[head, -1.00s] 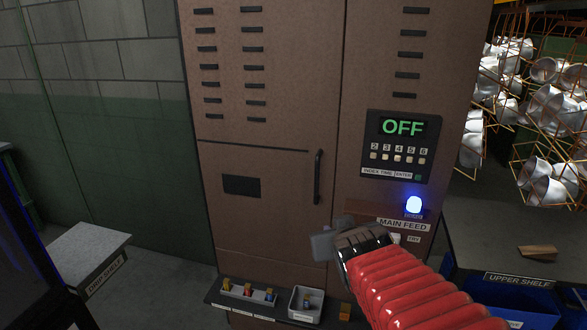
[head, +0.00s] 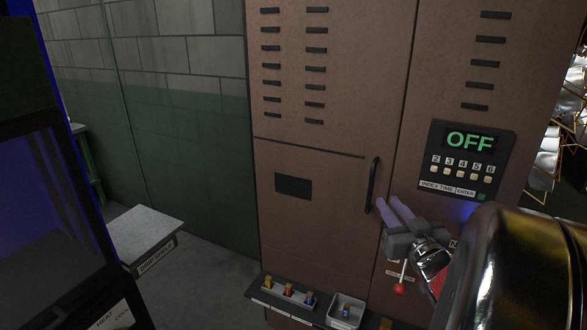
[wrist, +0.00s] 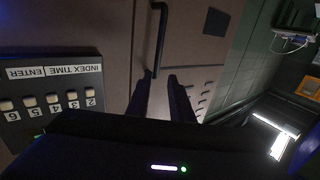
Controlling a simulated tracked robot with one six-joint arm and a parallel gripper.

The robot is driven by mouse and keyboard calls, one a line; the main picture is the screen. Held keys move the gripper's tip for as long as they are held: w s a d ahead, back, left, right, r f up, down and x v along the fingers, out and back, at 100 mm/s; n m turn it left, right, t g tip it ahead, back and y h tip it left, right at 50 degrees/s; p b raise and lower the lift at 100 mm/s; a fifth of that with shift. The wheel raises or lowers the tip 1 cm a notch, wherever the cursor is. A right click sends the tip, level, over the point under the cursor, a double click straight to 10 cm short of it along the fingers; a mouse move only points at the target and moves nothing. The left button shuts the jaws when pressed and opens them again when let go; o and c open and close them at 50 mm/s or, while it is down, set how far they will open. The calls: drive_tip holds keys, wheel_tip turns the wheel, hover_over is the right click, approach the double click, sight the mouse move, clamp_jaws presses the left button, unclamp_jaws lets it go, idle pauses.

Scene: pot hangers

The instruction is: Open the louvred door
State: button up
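The louvred door (head: 310,215) is a brown cabinet panel with rows of dark slots and a dark plate; it looks shut. Its black vertical bar handle (head: 371,185) is on the right side. My gripper (head: 388,203) is open and empty, just right of the handle's lower end, fingers pointing up and left. In the wrist view the handle (wrist: 159,35) lies beyond my open fingertips (wrist: 158,78), roughly in line with the gap. I cannot tell whether a finger touches it. My arm hides the cabinet's lower right.
A control panel (head: 466,160) reading OFF is right of the handle. A red-knobbed lever (head: 399,288) is below my gripper. A ledge with small parts (head: 290,292) juts out below the door. The drip shelf (head: 145,232) and a dark machine (head: 50,200) are left.

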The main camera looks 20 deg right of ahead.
sight(373, 180)
drive_tip(key=shift+s+d, duration=0.15)
drive_tip(key=shift+d, duration=0.1)
drive_tip(key=x, duration=1.3)
drive_tip(key=shift+w+d, duration=0.15)
drive_tip(key=shift+w, duration=0.25)
drive_tip(key=shift+c, duration=0.7)
clamp_jaws()
